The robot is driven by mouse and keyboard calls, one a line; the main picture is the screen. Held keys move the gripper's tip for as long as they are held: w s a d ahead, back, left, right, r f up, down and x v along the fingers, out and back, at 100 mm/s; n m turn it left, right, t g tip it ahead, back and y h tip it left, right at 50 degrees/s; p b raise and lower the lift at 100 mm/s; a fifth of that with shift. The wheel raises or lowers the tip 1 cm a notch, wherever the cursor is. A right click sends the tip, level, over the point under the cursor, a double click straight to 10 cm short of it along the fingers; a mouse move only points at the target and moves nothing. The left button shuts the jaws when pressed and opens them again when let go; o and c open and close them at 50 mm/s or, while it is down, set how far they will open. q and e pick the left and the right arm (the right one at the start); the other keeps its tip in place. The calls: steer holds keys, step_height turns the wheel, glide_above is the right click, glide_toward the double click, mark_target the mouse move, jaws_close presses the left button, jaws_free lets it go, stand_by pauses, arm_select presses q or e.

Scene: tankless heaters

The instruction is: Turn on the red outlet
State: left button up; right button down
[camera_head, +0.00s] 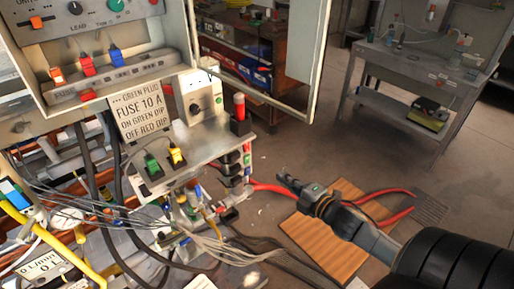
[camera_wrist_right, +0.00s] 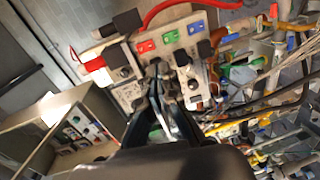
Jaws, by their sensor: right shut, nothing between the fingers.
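My right gripper (camera_head: 283,180) comes in from the lower right in the head view, its fingers shut and empty. It is to the right of the grey outlet box (camera_head: 202,137). In the right wrist view the shut fingers (camera_wrist_right: 158,72) point at the outlet panel. There the red outlet (camera_wrist_right: 145,46) is a small red socket in a row with a green one (camera_wrist_right: 170,37) and a blue one (camera_wrist_right: 195,27). The fingertips appear just below the red outlet; I cannot tell whether they touch anything. This panel face is mostly turned away in the head view. My left gripper is not in view.
A red-topped cylinder (camera_head: 239,106) stands on the box, near green (camera_head: 152,163) and yellow (camera_head: 177,154) plugs. Loose grey wires (camera_head: 215,247) hang below. An open cabinet door (camera_head: 309,65) is above. A wooden board (camera_head: 318,249) lies beneath my arm. A grey workbench (camera_head: 425,67) stands farther back.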

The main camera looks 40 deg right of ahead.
mark_target(247, 151)
steer(key=shift+a+r+n+y, duration=0.25)
steer(key=shift+r+n+y, duration=0.05)
steer(key=shift+r, duration=0.6)
steer(key=shift+w, duration=0.15)
steer(key=w, duration=0.4)
steer(key=w+f+p, duration=0.1)
steer(key=w, duration=0.3)
steer(key=w+a+p, duration=0.1)
steer(key=w, duration=0.3)
steer(key=shift+w+f, duration=0.15)
steer(key=shift+f, duration=0.05)
steer(key=shift+w+f+p, duration=0.2)
steer(key=shift+w+p, duration=0.15)
steer(key=shift+w, duration=0.35)
